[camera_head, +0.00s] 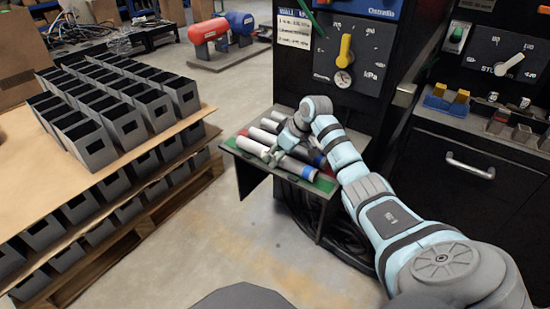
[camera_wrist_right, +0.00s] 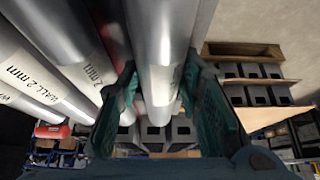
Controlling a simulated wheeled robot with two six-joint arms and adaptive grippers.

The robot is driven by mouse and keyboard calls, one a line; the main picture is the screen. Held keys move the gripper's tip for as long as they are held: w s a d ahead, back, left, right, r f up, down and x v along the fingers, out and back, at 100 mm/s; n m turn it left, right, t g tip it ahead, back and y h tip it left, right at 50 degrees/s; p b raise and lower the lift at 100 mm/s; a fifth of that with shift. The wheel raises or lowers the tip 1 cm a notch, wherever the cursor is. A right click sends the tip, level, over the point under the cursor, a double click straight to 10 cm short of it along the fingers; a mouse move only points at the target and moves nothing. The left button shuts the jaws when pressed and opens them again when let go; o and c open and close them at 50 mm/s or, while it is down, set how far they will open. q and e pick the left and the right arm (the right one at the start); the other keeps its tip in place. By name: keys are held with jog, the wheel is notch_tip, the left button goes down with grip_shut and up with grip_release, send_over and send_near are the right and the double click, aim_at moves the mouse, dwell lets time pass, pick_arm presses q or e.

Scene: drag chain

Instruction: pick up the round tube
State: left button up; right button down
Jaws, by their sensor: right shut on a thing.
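Several grey metal tubes with white labels lie side by side on a small green-topped shelf (camera_head: 326,184) in the head view. My right gripper (camera_head: 277,153) is over these tubes, its fingers partly hidden by the wrist. In the right wrist view, one round tube (camera_wrist_right: 157,55) runs between the two dark green fingers of my right gripper (camera_wrist_right: 160,110), which are shut on it. Other labelled tubes (camera_wrist_right: 40,70) lie close to its left. I cannot tell whether the held tube is lifted clear of the shelf. My left gripper is not in view.
A dark machine cabinet with a dial panel (camera_head: 352,60) stands right behind the shelf. A pallet stack of grey open boxes (camera_head: 98,150) is at the left. Bare floor (camera_head: 215,240) lies between. Blue and yellow parts (camera_head: 447,101) sit on a ledge at the right.

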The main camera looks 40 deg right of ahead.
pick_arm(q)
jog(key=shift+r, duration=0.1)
pick_arm(e)
jog(key=shift+r, duration=0.15)
jog(key=shift+r+p, duration=0.3)
jog(key=shift+r, duration=0.05)
notch_tip(320, 180, up, 14)
jog(key=p, duration=0.6)
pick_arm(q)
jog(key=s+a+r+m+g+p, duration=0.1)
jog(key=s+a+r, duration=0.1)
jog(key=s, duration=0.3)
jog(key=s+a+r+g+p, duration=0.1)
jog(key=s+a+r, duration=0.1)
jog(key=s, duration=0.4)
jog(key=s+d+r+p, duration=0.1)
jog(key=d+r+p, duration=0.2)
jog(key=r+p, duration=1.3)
pick_arm(e)
notch_tip(320, 180, up, 22)
send_over(277, 153)
jog(key=shift+a+f, duration=0.1)
jog(key=shift+f, duration=0.05)
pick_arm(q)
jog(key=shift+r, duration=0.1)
